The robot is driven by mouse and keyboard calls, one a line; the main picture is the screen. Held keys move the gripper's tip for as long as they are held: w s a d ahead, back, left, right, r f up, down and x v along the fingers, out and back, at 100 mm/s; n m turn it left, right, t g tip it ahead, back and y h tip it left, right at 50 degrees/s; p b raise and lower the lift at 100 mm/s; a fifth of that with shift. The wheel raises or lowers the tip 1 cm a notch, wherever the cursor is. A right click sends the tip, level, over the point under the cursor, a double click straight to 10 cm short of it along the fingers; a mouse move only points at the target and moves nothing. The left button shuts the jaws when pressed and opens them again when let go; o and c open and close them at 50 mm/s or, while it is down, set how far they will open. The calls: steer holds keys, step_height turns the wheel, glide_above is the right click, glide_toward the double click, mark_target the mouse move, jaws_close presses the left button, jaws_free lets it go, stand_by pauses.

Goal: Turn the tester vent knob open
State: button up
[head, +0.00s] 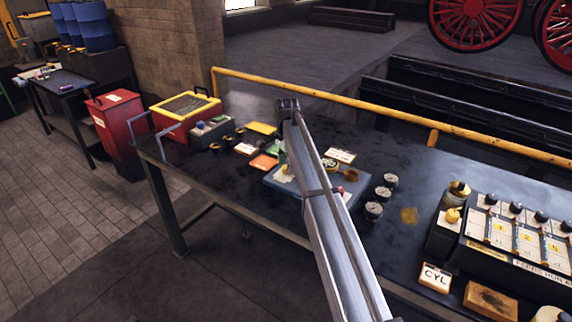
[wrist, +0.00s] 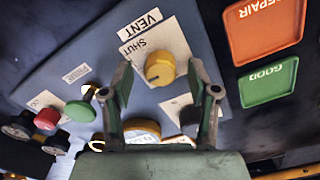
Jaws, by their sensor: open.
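The vent knob (wrist: 159,69) is a round yellow knob in the wrist view. It sits on a white plate on the blue-grey tester (wrist: 88,52), beside labels reading "VENT" and "SHUT". My gripper (wrist: 160,76) is open, with one finger to each side of the knob in the picture. I see no finger touching it, and the gap in depth is hard to judge. In the head view the tester (head: 279,184) lies on the dark bench, and my arm crosses in front of it. The knob and my fingers are too small or hidden there to make out clearly.
Red (wrist: 46,119) and green (wrist: 80,111) buttons stand on the tester. An orange "REPAIR" tray (wrist: 263,28) and green "GOOD" tray (wrist: 268,82) lie beside it. Several gauges (head: 373,211) stand right of the tester. A yellow rail (head: 340,98) runs behind the bench.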

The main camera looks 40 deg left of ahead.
steer(key=shift+f, duration=0.35)
steer(key=shift+c, duration=0.4)
jaws_close()
